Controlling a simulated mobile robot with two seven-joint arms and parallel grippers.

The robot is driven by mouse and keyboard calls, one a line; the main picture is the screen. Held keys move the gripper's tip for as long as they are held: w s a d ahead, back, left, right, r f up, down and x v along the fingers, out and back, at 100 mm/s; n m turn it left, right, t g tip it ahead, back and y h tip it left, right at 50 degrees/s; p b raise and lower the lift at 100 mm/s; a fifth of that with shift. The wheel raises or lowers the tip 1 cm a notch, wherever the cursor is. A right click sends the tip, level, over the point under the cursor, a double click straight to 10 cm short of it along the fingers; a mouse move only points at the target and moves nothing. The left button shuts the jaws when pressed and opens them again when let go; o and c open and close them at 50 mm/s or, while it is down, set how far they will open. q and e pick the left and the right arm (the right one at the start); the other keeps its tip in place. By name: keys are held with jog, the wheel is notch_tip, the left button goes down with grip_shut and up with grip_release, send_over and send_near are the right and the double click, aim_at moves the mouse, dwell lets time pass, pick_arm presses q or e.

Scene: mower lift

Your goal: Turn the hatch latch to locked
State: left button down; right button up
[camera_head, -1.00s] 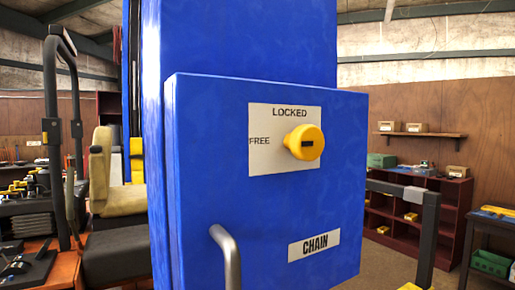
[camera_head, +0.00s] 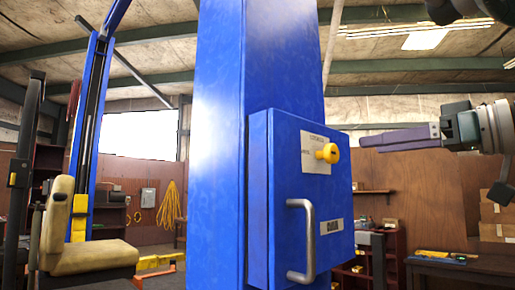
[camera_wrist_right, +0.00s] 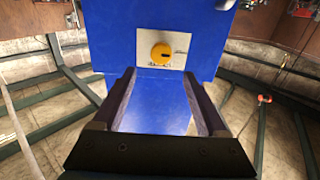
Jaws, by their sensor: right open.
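The hatch latch is a yellow round knob (camera_head: 328,153) on a white label plate (camera_head: 314,146) on the blue hatch box (camera_head: 285,230). In the right wrist view the knob (camera_wrist_right: 161,53) shows ahead, beyond the fingertips, with a dark slot on its face. My right gripper (camera_head: 365,144) comes in from the right, to the right of the knob and apart from it. In the right wrist view its two fingers (camera_wrist_right: 160,78) stand wide apart with nothing between them. The label text is too small to read now. My left gripper is not in view.
A grey bar handle (camera_head: 302,240) sticks out from the hatch front below the knob. The tall blue column (camera_head: 222,110) stands behind the box. A mower seat (camera_head: 75,235) is at the left. A table (camera_head: 460,265) and shelves stand at the right.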

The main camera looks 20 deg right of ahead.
aim_at(335, 151)
jog(key=p+x, duration=0.4)
jog(key=x, duration=0.1)
jog(key=p+x, duration=0.2)
jog(key=shift+w+r+p, duration=0.2)
jog(key=shift+r+p, duration=0.05)
jog(key=shift+p, duration=0.1)
jog(key=shift+w+a+f, duration=0.25)
jog(key=shift+w+f, duration=0.05)
jog(key=shift+w, duration=0.05)
jog(key=c, duration=0.7)
grip_shut()
